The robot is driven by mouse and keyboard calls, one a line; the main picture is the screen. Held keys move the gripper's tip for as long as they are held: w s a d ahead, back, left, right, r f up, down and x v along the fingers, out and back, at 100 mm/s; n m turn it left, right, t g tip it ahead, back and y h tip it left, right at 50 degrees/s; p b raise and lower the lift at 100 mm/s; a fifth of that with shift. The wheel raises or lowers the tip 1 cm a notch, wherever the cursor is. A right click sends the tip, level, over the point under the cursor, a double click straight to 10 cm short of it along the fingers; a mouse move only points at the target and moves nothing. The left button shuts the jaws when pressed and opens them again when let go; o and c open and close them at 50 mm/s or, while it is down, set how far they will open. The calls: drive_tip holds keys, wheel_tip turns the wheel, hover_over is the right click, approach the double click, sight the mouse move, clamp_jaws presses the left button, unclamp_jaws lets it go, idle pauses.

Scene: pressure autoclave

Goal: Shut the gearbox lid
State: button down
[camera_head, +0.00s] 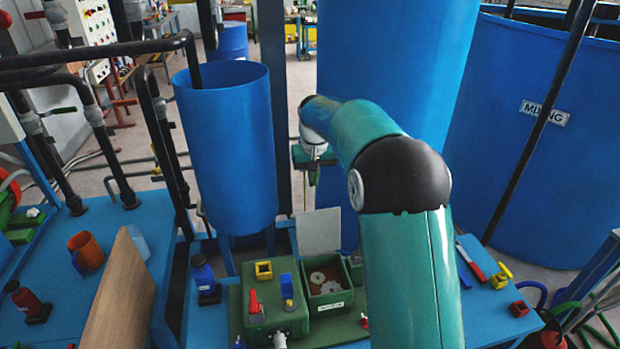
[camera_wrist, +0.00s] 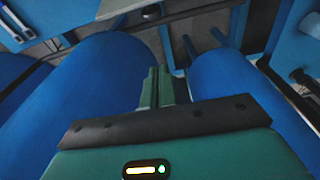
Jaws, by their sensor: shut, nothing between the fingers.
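The gearbox (camera_head: 340,304) is a green open-topped box on the blue bench, with pale gears inside and a white label on its front. Its lid (camera_head: 318,231) appears to be the pale grey panel standing upright at the box's back edge, so the box is open. My gripper (camera_head: 313,178) hangs above and behind the lid, apart from it, and looks small and partly hidden by my wrist. In the wrist view, my gripper (camera_wrist: 156,75) shows its green fingers together, with nothing between them. The gearbox is not clearly recognisable there.
A green box with a red lever (camera_head: 254,301) stands just left of the gearbox. A blue tank (camera_head: 225,150) and a large blue tank (camera_head: 385,60) rise behind. A brown board (camera_head: 120,295) leans at left. Small tools (camera_head: 472,263) lie at right beside my arm.

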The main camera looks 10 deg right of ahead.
sight(318, 230)
drive_tip(key=s+f, duration=0.3)
drive_tip(key=f, duration=0.3)
drive_tip(key=shift+f, duration=0.25)
drive_tip(key=shift+s+r, duration=0.15)
idle(0.5)
